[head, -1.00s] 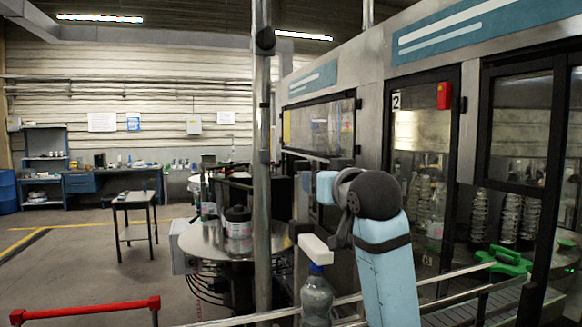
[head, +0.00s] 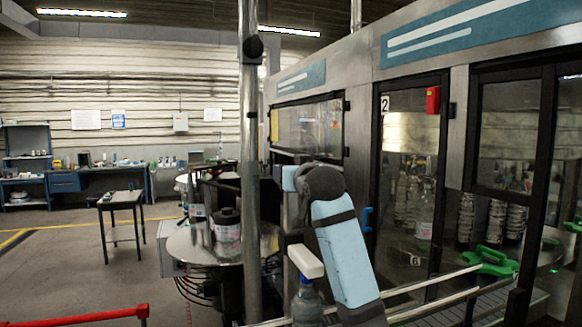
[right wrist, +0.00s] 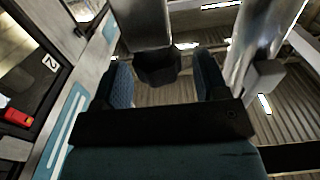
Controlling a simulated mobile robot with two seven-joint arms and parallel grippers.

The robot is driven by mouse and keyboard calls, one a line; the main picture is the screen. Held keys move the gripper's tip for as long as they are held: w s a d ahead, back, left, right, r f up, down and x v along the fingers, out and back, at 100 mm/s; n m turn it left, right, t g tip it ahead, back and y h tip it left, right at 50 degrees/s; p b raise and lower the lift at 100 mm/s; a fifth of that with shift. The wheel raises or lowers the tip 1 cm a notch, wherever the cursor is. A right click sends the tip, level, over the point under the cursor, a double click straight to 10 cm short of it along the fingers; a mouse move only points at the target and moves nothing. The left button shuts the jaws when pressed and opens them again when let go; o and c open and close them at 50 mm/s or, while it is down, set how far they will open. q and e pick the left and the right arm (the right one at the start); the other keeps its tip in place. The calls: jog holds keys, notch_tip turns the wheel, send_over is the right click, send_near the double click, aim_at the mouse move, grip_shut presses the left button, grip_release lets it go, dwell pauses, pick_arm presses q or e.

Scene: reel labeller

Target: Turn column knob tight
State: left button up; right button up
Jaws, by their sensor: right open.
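A steel column (head: 250,150) stands upright left of the middle in the head view, with a round black knob (head: 253,47) high on it. A dark knob-like piece (right wrist: 157,66) shows between the fingers at the end of a grey post (right wrist: 142,22). I cannot tell whether the fingers touch it, or whether it is the same knob.
A round steel table (head: 190,245) holding label reels (head: 227,228) stands left of the column. A bottle (head: 307,306) stands below my arm, near rails. The glazed machine (head: 455,60) fills the right side.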

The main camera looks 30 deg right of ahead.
jog(key=shift+w+d, duration=0.1)
jog(key=shift+w, duration=0.45)
jog(key=shift+w+d+f, duration=0.1)
jog(key=c, duration=0.9)
